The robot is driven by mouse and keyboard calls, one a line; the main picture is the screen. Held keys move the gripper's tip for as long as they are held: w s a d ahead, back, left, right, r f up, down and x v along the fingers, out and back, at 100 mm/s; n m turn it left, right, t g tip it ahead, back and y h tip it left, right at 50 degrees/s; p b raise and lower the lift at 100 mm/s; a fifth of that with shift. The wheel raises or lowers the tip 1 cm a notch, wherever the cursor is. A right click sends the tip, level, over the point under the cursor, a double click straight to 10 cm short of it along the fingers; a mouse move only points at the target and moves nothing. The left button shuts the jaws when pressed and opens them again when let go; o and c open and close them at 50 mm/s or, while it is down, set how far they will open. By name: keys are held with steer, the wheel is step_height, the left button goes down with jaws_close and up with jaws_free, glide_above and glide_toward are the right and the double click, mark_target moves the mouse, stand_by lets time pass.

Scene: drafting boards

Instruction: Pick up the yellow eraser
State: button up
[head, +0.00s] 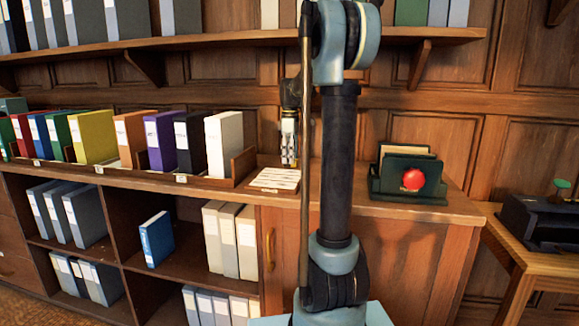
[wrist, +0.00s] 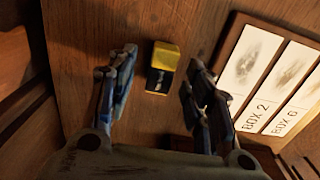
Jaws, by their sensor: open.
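The yellow eraser (wrist: 166,55) lies on the wooden counter in the wrist view, a small block with a yellow end and a dark part towards me. My gripper (wrist: 156,88) is open, with one finger to the left of the eraser and one to the right, both apart from it. Nothing is between the fingers' pads. In the head view my gripper (head: 289,135) is low over the counter behind my arm, and I cannot make out the eraser there.
A board with white label cards (wrist: 266,75), marked BOX 2 and BOX 6, lies right of my gripper. In the head view a white binder (head: 225,143) stands to its left. A green holder with a red ball (head: 412,180) stands on the right of the counter (head: 385,207).

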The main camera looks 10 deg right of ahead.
steer(key=shift+f, duration=0.5)
jaws_close()
steer(key=shift+r, duration=0.1)
step_height(320, 180, up, 10)
stand_by(0.4)
